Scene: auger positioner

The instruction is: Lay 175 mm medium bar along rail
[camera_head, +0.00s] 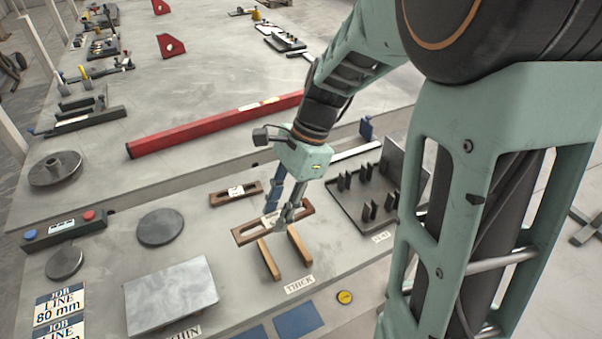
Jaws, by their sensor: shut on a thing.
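A brown slotted bar (245,237) with a white label lies level across the far ends of two wooden strips, or just above them; I cannot tell which. My gripper (279,222) points down and is shut on this bar, right of its middle. The fingers hide part of the bar, and its label is too small to read. A shorter brown slotted bar (222,199) with a white label lies behind it, apart from the gripper. A long red rail (200,131) with a white label runs slantwise across the table farther back.
The two wooden strips (269,261) lie near the THICK label (299,285). A dark tray (349,209) with upright pieces stands right of the gripper. A grey plate (170,296), a round disc (160,227) and a button box (65,230) are to the left.

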